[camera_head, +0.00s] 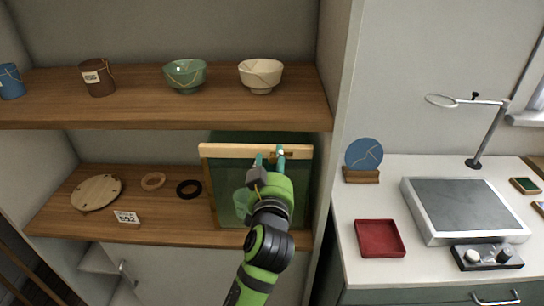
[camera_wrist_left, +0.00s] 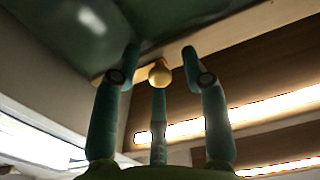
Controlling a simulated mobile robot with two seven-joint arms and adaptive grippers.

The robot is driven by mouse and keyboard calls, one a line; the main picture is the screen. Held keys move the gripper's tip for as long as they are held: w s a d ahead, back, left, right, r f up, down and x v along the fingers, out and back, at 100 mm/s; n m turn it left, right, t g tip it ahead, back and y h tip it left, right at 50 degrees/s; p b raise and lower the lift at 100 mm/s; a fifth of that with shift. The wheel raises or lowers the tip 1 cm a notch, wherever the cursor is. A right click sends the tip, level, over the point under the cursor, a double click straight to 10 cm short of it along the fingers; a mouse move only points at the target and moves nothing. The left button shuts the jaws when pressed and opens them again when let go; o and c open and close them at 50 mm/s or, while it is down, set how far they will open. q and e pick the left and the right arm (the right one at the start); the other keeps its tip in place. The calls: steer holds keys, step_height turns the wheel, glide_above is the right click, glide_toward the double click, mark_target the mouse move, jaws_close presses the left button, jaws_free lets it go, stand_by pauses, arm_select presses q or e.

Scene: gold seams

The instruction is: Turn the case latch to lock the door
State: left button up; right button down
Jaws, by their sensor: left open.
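The case (camera_head: 222,151) stands on the lower shelf, with a pale wooden frame and a green-tinted glass door. The door looks closed, or nearly so; I cannot tell exactly. My left gripper (camera_head: 270,157) is at the top rail of its frame, with its teal fingers open. In the left wrist view, the case latch, a small round brass knob (camera_wrist_left: 159,73), shows between the spread fingers of the gripper (camera_wrist_left: 160,62). I see no clear contact on its sides. The middle finger partly covers it from below. In the head view my arm hides part of the door. My right gripper is out of view.
The upper shelf (camera_head: 210,109) holds several bowls and cups above the case.

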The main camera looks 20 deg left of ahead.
arm_select(q)
steer(key=shift+s+d+r, duration=0.1)
steer(key=shift+s+d, duration=0.05)
steer(key=shift+s, duration=0.15)
steer(key=c, duration=0.7)
jaws_close()
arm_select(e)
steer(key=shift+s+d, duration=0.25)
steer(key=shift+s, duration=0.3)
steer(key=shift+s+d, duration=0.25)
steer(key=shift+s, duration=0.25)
